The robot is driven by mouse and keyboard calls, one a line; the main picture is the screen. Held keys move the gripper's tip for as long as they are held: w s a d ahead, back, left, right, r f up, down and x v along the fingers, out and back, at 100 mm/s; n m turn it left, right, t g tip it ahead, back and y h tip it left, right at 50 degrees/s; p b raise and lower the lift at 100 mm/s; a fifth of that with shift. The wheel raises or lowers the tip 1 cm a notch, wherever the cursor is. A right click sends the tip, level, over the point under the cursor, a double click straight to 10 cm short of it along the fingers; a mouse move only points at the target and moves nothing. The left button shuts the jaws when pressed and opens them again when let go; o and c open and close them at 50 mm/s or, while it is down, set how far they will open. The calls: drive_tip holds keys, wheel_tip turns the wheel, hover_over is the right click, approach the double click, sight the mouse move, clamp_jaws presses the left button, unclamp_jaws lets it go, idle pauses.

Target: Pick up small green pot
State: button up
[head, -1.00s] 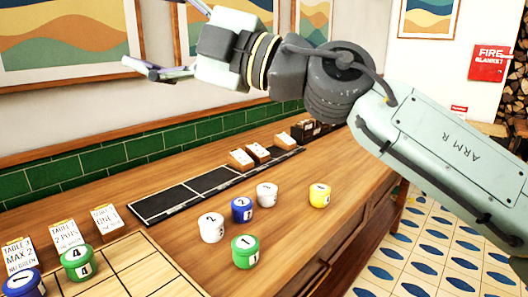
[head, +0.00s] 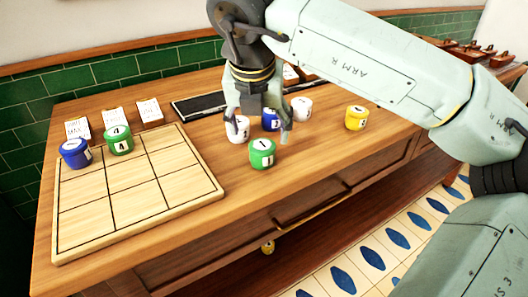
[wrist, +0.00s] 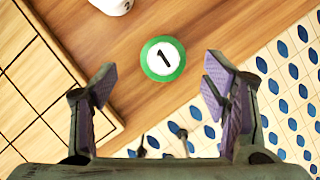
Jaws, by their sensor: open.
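The small green pot (head: 262,153), with a white top marked 1, stands upright on the wooden counter (head: 320,150) near its front edge. In the wrist view the pot (wrist: 162,59) shows from above, beyond the fingertips and roughly midway between them. My gripper (head: 259,128) points down over the counter by the pots, open and empty; in the wrist view its two fingers (wrist: 162,85) are spread wide. A second green pot (head: 119,140), marked 4, stands on the gridded board (head: 190,185) at the left.
White pots (head: 302,108) (head: 237,129) and a blue pot (head: 271,120) stand close behind the small green pot. A yellow pot (head: 356,118) is to the right. A blue pot (head: 75,153) and cards (head: 150,113) are at the left.

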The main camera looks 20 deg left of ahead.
sight(262, 146)
drive_tip(key=shift+x, duration=0.85)
drive_tip(key=x, duration=0.1)
drive_tip(key=p+x, duration=0.1)
drive_tip(key=x, duration=0.2)
drive_tip(key=shift+s+d+f+p, duration=0.2)
drive_tip(key=shift+s+d+p, duration=0.05)
drive_tip(key=shift+s+p, duration=0.05)
drive_tip(key=shift+w+f, duration=0.25)
drive_tip(key=shift+f, duration=0.35)
drive_tip(key=shift+c, duration=0.4)
drive_tip(key=c, duration=1.2)
drive_tip(key=shift+r, duration=0.15)
drive_tip(key=shift+c, duration=0.2)
